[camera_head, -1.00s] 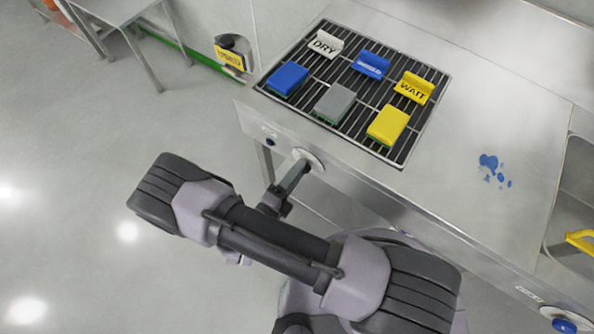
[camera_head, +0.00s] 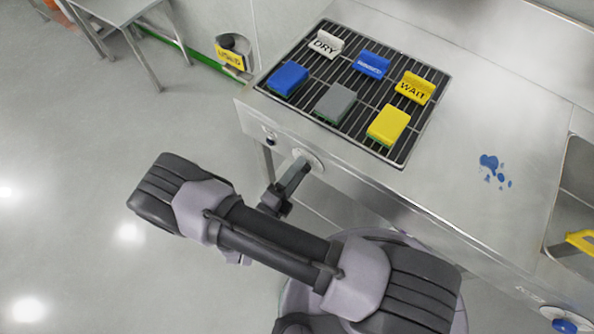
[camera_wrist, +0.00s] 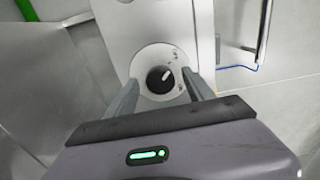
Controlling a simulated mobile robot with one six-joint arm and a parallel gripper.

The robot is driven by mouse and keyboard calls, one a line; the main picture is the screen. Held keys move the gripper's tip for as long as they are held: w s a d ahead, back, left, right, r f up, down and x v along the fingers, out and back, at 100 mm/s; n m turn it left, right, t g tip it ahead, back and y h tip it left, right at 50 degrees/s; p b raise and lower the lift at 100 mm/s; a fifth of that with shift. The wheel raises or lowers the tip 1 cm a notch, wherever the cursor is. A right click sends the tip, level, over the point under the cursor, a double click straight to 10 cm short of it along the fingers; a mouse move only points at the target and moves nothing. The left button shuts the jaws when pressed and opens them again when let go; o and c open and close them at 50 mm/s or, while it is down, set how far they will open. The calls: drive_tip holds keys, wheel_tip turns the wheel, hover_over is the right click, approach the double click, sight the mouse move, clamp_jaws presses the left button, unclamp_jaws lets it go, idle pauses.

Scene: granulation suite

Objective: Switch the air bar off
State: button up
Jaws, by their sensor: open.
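A black round knob (camera_wrist: 160,79) with a white pointer mark sits on a pale round dial plate (camera_wrist: 148,62) on the bench's front face. The pointer aims up and right; small marks on the plate are too small to read. The dial plate also shows in the head view (camera_head: 316,157), partly behind my gripper. My gripper (camera_wrist: 161,82) is open, with one finger on each side of the knob. I cannot tell whether the fingers touch it. In the head view, my gripper (camera_head: 301,166) reaches the front face from below left.
A slatted rack (camera_head: 330,75) on the steel bench holds blue, grey and yellow sponges and signs. A blue knob (camera_head: 565,326) is far right. Blue spots (camera_head: 489,162) mark the bench top. Open floor lies left.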

drive_tip(key=p+v, duration=0.2)
drive_tip(key=v, duration=1.5)
drive_tip(key=shift+s+a, duration=0.15)
